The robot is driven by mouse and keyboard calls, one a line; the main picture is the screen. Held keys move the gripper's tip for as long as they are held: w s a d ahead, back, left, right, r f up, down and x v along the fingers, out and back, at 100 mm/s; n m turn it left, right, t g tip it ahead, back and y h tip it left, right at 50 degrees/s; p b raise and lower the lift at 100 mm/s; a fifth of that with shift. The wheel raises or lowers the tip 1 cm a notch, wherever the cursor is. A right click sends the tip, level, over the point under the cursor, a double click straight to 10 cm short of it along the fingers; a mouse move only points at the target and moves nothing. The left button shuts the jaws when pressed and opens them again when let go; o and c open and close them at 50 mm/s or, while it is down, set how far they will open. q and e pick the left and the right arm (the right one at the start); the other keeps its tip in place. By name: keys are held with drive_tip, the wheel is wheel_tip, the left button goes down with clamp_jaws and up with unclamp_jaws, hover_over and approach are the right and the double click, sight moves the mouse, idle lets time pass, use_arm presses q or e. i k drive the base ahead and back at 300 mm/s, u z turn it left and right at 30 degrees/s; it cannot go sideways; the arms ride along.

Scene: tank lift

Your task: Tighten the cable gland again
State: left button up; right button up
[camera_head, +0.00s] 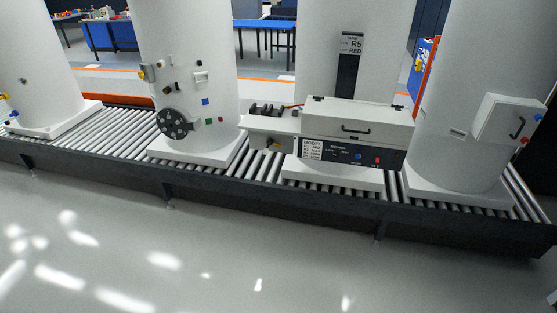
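Several tall white tanks stand in a row on a roller conveyor. The tank left of centre (190,45) carries a round dark perforated disc (174,123) and several small coloured fittings. The tank right of centre (312,45) has a dark label strip marked R5 RED and a white box (356,121) with a dark handle in front. I cannot tell which fitting is the cable gland. Neither gripper is in view.
The roller conveyor (115,135) with a dark front rail runs across the view. The right tank (465,65) has a white cabinet (508,121). Open grey floor (215,255) lies in front. Blue tables (265,27) stand behind.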

sight(270, 140)
drive_tip(key=u, duration=0.6)
drive_tip(key=i, duration=0.65)
drive_tip(key=u, duration=0.9)
drive_tip(key=i, duration=2.1)
drive_tip(key=z, duration=1.3)
drive_tip(key=i, duration=0.75)
drive_tip(key=z, duration=0.85)
